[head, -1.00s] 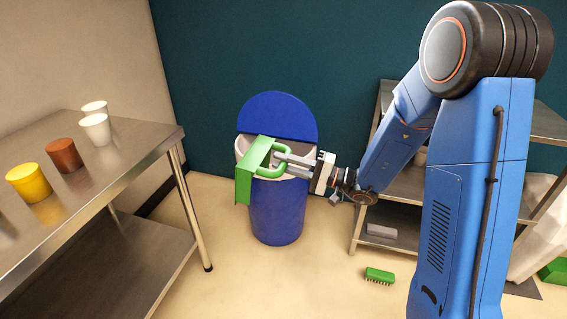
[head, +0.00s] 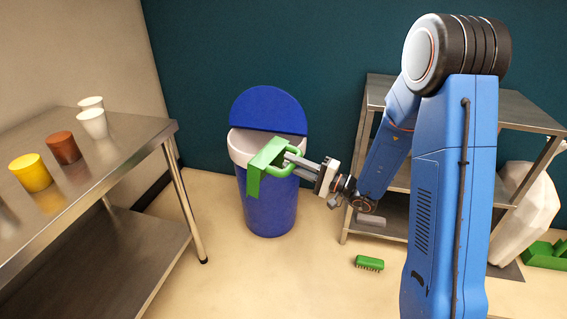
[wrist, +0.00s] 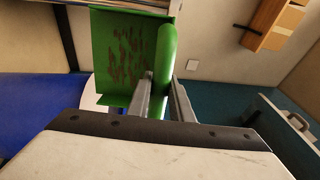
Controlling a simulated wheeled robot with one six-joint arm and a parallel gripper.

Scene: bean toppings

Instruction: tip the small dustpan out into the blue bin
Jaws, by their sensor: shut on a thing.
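My gripper (head: 292,162) is shut on the handle of the small green dustpan (head: 253,182). In the head view the dustpan is in front of the upper part of the blue bin (head: 270,208), near its pale rim, and hides part of it. Its pan hangs to the left of my fingers. The wrist view shows the dustpan (wrist: 103,62) too, with several reddish-brown bits or marks, perhaps beans, on its inner face. The bin's rounded blue lid stands raised at the back. I cannot see what is inside the bin.
A steel table (head: 120,140) on the left holds two white cups (head: 92,123), a brown cup (head: 63,149) and a yellow cup (head: 31,173). A green brush (head: 369,263) lies on the floor. A steel shelf (head: 520,112) and a pale sack (head: 528,212) stand at right.

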